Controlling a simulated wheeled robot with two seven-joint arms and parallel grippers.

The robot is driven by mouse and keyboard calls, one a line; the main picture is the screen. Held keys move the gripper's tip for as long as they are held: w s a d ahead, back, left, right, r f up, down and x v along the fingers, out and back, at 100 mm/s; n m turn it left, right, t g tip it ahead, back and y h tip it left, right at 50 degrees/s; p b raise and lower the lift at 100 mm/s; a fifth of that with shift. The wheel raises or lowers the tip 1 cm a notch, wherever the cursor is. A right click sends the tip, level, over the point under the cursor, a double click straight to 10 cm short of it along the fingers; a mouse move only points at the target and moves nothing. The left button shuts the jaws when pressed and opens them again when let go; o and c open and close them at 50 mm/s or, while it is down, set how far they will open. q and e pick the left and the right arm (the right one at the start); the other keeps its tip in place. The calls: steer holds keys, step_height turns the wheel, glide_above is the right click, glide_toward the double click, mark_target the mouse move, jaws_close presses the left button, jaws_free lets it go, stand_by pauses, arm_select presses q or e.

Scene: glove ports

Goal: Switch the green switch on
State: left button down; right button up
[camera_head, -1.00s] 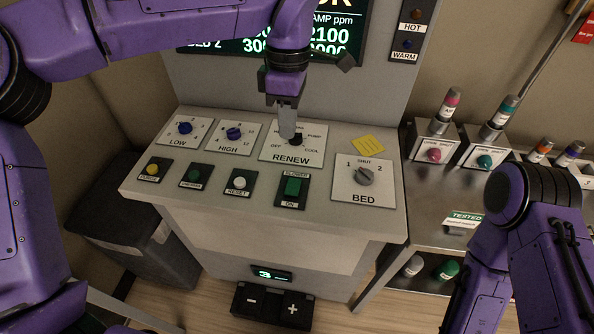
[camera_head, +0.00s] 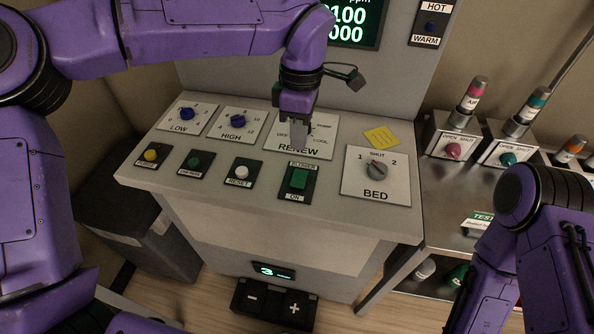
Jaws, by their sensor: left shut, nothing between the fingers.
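The green switch (camera_head: 298,180) is a rocker on a dark plate, labelled BLOWER above and ON below, on the sloped white panel (camera_head: 225,195). My left gripper (camera_head: 299,145) is shut and empty, pointing down over the RENEW plate, just behind the green switch in the picture. A gap shows between its fingertips and the switch. The gripper hides the RENEW knob and part of its plate. My right arm (camera_head: 545,220) is at the right edge; its gripper is out of the frame.
Left of the switch are white RESET (camera_head: 241,172), green (camera_head: 194,162) and yellow (camera_head: 151,155) buttons. The BED knob (camera_head: 376,170) is to its right. LOW (camera_head: 187,114) and HIGH (camera_head: 238,121) knobs sit behind. A yellow note (camera_head: 381,138) lies near BED.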

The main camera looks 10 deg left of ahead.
mark_target(297, 183)
arm_select(q)
steer(key=f, duration=0.3)
steer(key=f+p, duration=0.1)
steer(key=f, duration=0.2)
steer(key=s+f, duration=0.1)
steer(key=f, duration=0.3)
steer(key=shift+s+f+p, duration=0.1)
steer(key=shift+p, duration=0.25)
arm_select(e)
steer(key=shift+r, duration=0.9)
